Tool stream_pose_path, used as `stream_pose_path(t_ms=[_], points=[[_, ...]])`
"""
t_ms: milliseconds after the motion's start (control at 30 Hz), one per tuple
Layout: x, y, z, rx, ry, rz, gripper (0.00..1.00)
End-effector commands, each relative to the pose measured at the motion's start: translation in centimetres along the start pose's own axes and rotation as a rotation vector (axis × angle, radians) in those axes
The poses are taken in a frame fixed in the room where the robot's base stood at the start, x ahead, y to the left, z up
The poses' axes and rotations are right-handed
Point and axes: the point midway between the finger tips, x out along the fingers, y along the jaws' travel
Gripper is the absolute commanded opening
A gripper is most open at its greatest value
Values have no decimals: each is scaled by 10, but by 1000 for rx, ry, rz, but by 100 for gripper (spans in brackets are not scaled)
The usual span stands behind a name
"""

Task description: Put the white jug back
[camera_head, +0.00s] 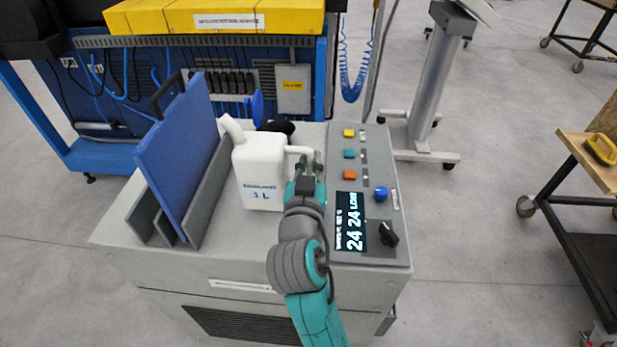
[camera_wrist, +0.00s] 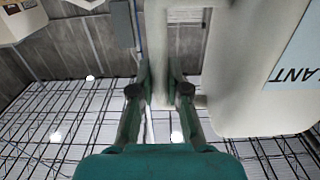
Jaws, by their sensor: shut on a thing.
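The white jug (camera_head: 261,168) stands upright over the grey top of the machine (camera_head: 238,228), right of the blue panel. It has a spout at upper left, a "1 L" label on its front and its handle (camera_head: 299,151) on the right. My gripper (camera_head: 307,168) is at the handle side, its fingers shut on the handle. In the wrist view my gripper (camera_wrist: 160,90) has a finger on each side of the white handle, and the jug body (camera_wrist: 245,75) fills the right. I cannot tell whether the jug's base touches the top.
A blue panel (camera_head: 180,160) stands in a grey slotted holder (camera_head: 208,190) at left. A control panel (camera_head: 366,200) with coloured buttons, a display and a black knob lies right of my arm. A blue workbench (camera_head: 100,150) stands behind. A dark object (camera_head: 276,127) sits behind the jug.

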Motion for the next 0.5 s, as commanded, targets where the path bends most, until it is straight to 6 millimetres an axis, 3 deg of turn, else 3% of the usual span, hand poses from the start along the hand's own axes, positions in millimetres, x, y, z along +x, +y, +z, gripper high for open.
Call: stream_pose_path(t_ms=[367,500], points=[[0,1,36,-1,1,0,0],[0,0,38,2,2,0,0]])
